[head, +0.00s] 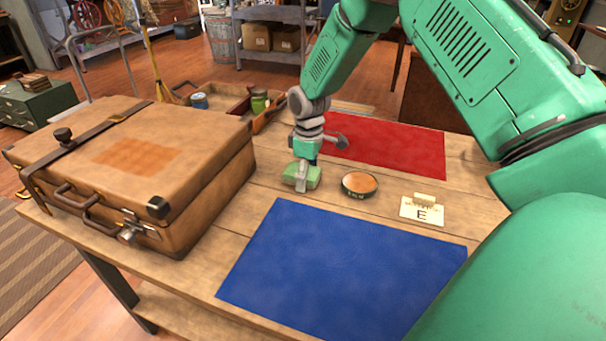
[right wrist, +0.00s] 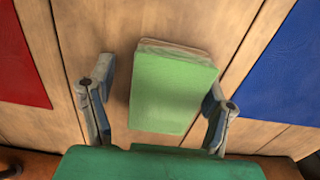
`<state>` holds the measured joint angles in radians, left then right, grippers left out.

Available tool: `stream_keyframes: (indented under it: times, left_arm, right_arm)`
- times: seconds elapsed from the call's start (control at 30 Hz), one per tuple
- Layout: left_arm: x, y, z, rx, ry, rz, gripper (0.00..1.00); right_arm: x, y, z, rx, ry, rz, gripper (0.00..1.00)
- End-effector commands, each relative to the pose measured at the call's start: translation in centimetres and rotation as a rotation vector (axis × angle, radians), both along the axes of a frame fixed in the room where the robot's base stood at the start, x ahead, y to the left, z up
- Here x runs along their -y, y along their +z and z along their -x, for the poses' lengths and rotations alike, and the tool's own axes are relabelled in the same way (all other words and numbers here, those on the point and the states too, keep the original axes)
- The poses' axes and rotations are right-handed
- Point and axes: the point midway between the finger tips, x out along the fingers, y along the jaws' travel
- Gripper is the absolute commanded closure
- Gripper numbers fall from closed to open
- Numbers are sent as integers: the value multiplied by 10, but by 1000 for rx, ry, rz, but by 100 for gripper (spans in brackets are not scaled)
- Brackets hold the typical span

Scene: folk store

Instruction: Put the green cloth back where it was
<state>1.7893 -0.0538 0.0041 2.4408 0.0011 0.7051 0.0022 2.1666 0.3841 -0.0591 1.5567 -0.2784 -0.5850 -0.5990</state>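The green cloth (head: 313,179) is a folded, block-like bundle on the wooden table, between the red mat and the blue mat. In the right wrist view the cloth (right wrist: 172,88) lies between the two fingers of my right gripper (right wrist: 158,108). A gap shows between the left finger and the cloth. The right finger overlaps the cloth's edge in the picture; I cannot tell whether it touches. My right gripper (head: 302,176) is open and low over the cloth, pointing down, and hides part of it in the head view. My left gripper is not in view.
The red mat (head: 400,148) lies behind and the blue mat (head: 340,265) in front. A round tin (head: 360,184) and a card marked E (head: 421,214) are right of the cloth. A brown suitcase (head: 200,190) stands left. A tray (head: 273,122) with jars is behind.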

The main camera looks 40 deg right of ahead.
Motion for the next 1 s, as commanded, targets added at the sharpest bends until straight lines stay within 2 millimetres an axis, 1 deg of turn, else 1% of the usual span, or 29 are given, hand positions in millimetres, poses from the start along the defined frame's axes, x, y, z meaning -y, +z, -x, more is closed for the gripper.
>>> stream_keyframes:
  times: [0.43,0.77,0.87,0.97,1.0]
  left_arm:
    - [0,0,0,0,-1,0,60]
    - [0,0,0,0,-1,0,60]
    - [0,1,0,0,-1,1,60]
    - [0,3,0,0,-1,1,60]
    - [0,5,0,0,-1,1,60]
  right_arm:
    - [-5,1,1,-5,1,7,27]
    - [-3,2,0,-2,0,3,27]
    - [-3,9,0,0,0,4,27]
    - [-3,25,-1,2,0,4,27]
    - [-3,33,-1,3,0,4,27]
